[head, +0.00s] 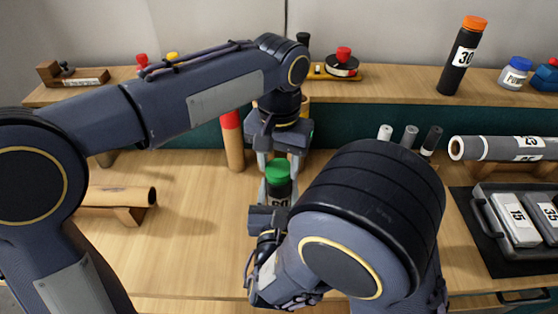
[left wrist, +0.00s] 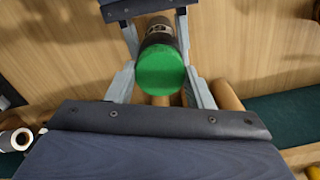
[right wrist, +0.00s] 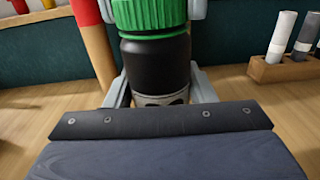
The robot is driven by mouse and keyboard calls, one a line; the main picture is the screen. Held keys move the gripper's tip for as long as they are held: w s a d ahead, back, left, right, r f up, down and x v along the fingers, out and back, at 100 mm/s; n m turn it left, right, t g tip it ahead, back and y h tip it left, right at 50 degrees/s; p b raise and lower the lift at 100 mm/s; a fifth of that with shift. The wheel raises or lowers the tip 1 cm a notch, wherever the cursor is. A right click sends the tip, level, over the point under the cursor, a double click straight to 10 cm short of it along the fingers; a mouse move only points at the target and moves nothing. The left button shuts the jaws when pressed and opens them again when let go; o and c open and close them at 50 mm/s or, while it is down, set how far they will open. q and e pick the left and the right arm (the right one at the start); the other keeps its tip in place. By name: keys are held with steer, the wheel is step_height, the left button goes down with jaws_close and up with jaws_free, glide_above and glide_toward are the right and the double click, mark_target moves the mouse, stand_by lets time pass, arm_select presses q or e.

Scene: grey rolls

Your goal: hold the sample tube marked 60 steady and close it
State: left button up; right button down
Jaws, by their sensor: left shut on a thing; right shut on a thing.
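The sample tube (head: 279,187) is black with a white label, partly hidden, and stands upright. Its green cap (head: 278,171) sits on the mouth; I cannot tell how tight it is. My left gripper (head: 277,164) comes down from above and is shut on the cap, whose round top (left wrist: 160,68) shows in the left wrist view. My right gripper (head: 268,215) is shut on the tube's body, low down near the label.
A brown roll with a red end (head: 232,140) stands behind and left of the tube. A brown roll on a stand (head: 122,197) lies at left. A rack of small rolls (head: 410,138) and a black tray (head: 490,215) are at right. The shelf holds a tube marked 30 (head: 462,58).

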arm_select(q)
steer(key=m, duration=0.4)
steer(key=shift+m, duration=0.3)
steer(key=o, duration=1.1)
steer(key=shift+r, duration=2.25)
steer(key=shift+c, duration=0.4)
step_height(320, 180, up, 4)
steer(key=n, duration=0.4)
steer(key=shift+f, duration=0.25)
